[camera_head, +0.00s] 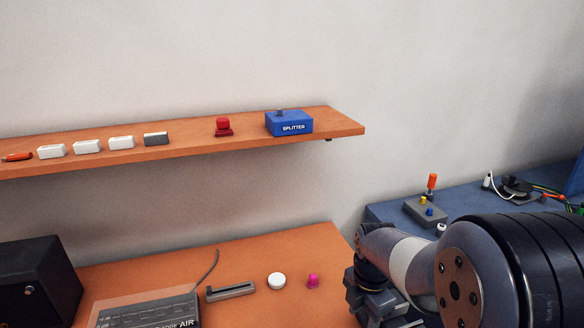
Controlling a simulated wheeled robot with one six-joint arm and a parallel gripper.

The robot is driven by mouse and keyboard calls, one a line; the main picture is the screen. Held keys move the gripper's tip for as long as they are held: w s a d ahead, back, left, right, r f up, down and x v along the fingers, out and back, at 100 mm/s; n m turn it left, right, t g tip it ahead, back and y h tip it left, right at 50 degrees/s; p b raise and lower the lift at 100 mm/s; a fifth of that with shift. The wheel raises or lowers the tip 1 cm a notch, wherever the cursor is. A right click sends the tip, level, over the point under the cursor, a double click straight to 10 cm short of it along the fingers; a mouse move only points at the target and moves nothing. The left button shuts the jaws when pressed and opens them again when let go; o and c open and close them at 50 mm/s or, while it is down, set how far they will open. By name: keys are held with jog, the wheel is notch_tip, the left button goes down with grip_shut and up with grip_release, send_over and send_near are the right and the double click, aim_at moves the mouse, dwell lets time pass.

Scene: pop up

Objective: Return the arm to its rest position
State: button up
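My arm enters from the lower right of the head view, its large dark joint and lighter link near the camera. My gripper (376,300) is at the arm's far end, low in the picture, over the right edge of the orange table. Its fingers are dark and partly cut off by the bottom edge, and the arm covers part of them. Whether they are open or shut does not show. I see nothing clearly held in it.
The orange table (300,245) bears a black box (38,285), a labelled device (150,312), a grey slider (230,291), a white knob (277,281) and a pink knob (313,281). The shelf (345,123) holds a blue splitter (289,124). A blue bench (385,213) stands right.

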jog(key=shift+d+f, duration=0.1)
jog(key=shift+f, duration=1)
